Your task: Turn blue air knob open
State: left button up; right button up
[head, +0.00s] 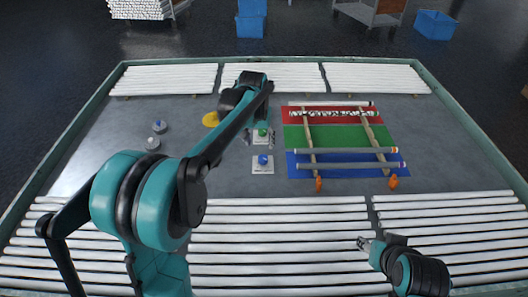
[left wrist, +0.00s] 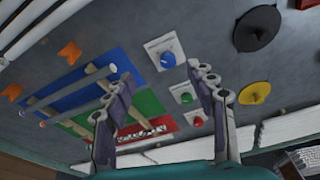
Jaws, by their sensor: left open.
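The blue knob (head: 263,160) sits on a white square plate (head: 262,171) on the grey table; it also shows in the left wrist view (left wrist: 167,59). The green knob (head: 262,132) on its own plate is behind it in the head view, and shows in the left wrist view (left wrist: 186,98). A red knob (left wrist: 198,121) shows farther along that row. My left gripper (left wrist: 160,78) is open and empty, with its fingers pointing toward the knob row; in the head view it hangs near the green knob, apart from the blue knob. My right gripper (head: 363,243) is at the front right; its finger opening is unclear.
Red, green and blue mats (head: 292,137) with wooden rails and tubes lie right of the knobs. Orange pieces (head: 393,182) stand before them. A yellow disc (head: 210,119) and small grey pieces (head: 153,143) lie left. White tubes (head: 280,230) cover the front.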

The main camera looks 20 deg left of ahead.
pick_arm(q)
jog(key=w+f+g+p, duration=0.1)
jog(key=w+f, duration=0.3)
jog(key=w, duration=0.2)
jog(key=g+p, duration=0.1)
send_over(263, 157)
notch_tip(263, 157, down, 6)
jog(key=shift+s+f, duration=0.1)
notch_tip(263, 157, down, 8)
jog(key=b, duration=0.2)
jog(key=shift+b, duration=0.4)
jog(key=c, duration=1.2)
